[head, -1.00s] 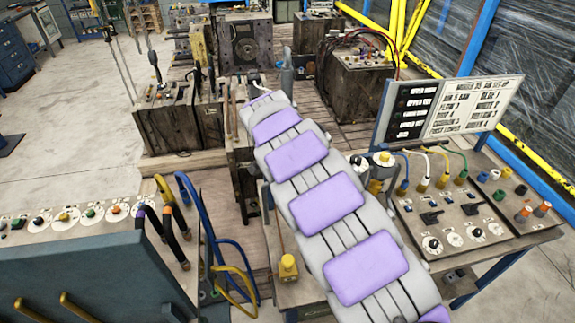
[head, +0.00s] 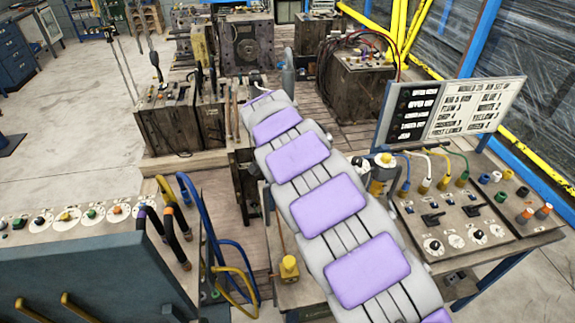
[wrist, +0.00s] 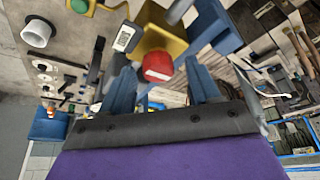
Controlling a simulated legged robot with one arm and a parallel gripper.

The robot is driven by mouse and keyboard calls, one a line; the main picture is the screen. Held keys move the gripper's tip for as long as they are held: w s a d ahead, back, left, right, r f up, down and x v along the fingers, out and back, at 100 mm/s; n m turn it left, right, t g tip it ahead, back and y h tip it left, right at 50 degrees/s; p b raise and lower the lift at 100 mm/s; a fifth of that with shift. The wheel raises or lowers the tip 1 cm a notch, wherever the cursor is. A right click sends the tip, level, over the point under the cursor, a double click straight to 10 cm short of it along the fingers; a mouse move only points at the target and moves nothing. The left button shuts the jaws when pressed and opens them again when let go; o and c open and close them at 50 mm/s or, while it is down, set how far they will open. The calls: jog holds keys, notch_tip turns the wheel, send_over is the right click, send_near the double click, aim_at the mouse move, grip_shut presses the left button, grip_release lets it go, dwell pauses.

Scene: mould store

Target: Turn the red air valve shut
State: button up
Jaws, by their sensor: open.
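The red air valve (wrist: 158,67) shows in the wrist view as a rounded red knob in front of a yellow body (wrist: 160,38). My gripper (wrist: 159,72) has two blue fingers, spread apart and open. The red knob appears in the gap between the fingertips, with space on both sides. I cannot tell how deep it sits between them, and no contact shows. In the head view my purple-and-grey arm reaches away toward the machines. My fingers and the red knob are hidden there.
A control bench with a sign board (head: 450,110) stands at the right of the head view. A panel with knobs (head: 70,218) and looped hoses is at the left. Dark mould blocks (head: 168,118) stand beyond my arm. Open concrete floor (head: 75,110) lies at the far left.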

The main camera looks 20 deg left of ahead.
jog(key=p+v, duration=0.1)
jog(key=v, duration=1.5)
jog(key=shift+s+r+p, duration=0.2)
jog(key=shift+r+p, duration=0.05)
jog(key=shift+p, duration=0.15)
